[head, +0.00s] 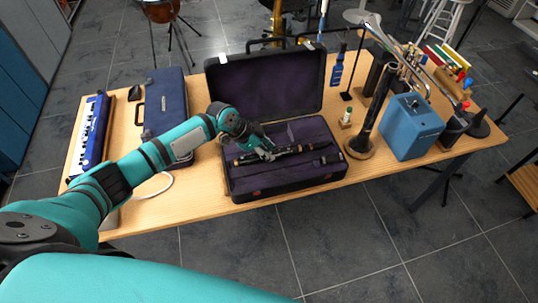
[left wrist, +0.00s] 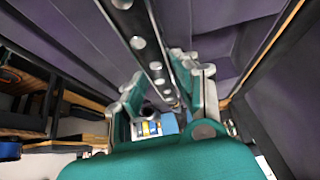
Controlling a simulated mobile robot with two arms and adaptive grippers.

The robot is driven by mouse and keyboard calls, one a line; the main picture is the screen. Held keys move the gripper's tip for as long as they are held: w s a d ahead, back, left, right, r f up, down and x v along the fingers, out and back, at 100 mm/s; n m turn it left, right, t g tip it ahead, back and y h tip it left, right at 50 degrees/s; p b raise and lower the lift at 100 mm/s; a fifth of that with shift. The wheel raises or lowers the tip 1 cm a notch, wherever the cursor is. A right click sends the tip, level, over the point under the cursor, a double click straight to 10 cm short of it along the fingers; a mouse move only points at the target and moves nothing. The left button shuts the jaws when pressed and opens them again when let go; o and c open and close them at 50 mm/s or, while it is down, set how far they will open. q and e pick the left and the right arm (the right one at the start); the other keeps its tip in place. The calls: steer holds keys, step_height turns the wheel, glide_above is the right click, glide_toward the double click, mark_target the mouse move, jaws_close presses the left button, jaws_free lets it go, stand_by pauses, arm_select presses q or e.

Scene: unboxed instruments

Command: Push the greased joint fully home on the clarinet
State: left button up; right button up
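A black clarinet piece with silver keys (head: 294,149) lies in the open case (head: 287,190), across its purple-lined tray. A second dark piece (head: 322,161) lies in front of it, toward the case's right side. My left gripper (head: 266,154) is over the left half of the first piece. In the left wrist view a black keyed tube (left wrist: 151,62) runs between the two fingers of my left gripper (left wrist: 162,84). The fingers stand apart, with a gap on the tube's left side. The joint's seam and any grease are too small to make out. My right gripper is not in view.
The case's raised lid (head: 265,85) stands behind the tray. Left are a blue case (head: 166,100) and a blue keyboard instrument (head: 90,135). Right are a small bottle (head: 346,117), an upright dark instrument on a round wooden base (head: 360,150) and a blue box (head: 411,127). The table's front left is mostly clear.

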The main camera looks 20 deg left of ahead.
arm_select(q)
jaws_close()
steer(key=shift+r+p, duration=0.6)
steer(key=shift+r, duration=0.1)
stand_by(0.4)
steer(key=shift+r+p, duration=1.85)
steer(key=shift+r, duration=0.35)
